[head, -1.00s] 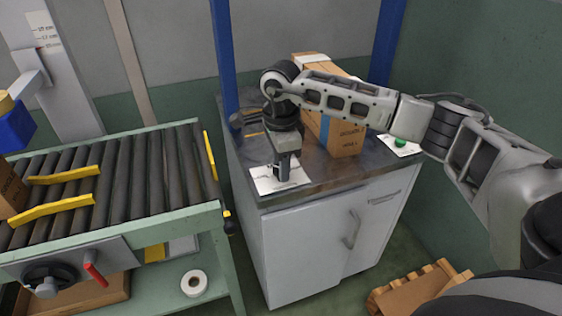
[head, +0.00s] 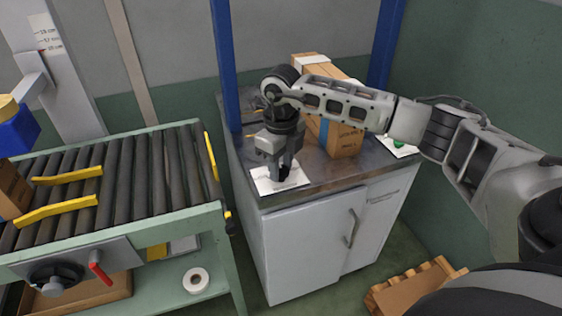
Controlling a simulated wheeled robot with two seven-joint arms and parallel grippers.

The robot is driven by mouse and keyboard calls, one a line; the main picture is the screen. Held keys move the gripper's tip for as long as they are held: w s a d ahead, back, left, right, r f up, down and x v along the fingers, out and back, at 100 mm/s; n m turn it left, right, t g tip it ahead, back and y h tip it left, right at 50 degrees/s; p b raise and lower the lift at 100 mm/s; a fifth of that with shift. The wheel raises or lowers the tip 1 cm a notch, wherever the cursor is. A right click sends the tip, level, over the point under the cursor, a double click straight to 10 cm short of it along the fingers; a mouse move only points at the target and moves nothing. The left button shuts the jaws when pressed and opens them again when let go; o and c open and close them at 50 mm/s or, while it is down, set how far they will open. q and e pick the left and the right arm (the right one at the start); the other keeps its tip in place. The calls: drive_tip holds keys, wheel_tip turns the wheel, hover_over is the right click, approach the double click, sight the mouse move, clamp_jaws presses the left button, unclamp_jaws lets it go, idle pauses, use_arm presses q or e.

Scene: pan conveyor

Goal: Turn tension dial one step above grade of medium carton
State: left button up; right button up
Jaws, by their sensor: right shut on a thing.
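My right gripper (head: 283,172) points down over a white card or plate (head: 262,186) at the front left corner of the cabinet top. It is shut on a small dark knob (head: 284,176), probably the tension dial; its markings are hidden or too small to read. A brown carton (head: 345,141) with dark print and a blue stripe stands behind my right forearm on the same top. Another brown carton (head: 12,190) is cut off at the left edge, on the roller conveyor. I cannot tell which carton is medium. My left gripper is not in view.
The roller conveyor (head: 125,178) with yellow guides (head: 60,207) fills the left. A black handwheel (head: 54,280) and red lever (head: 100,272) sit on its front. A green button (head: 399,143) lies at the right; a wooden pallet (head: 412,288) is on the floor.

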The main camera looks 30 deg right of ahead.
sight(281, 170)
drive_tip(key=m+p, duration=0.1)
drive_tip(key=m, duration=0.3)
drive_tip(key=shift+r+m, duration=0.1)
drive_tip(key=shift+m, duration=0.2)
drive_tip(key=m+p, duration=0.1)
drive_tip(key=m, duration=0.3)
drive_tip(key=shift+m, duration=0.4)
drive_tip(key=o, duration=1)
wheel_tip(281, 170, up, 16)
idle(0.4)
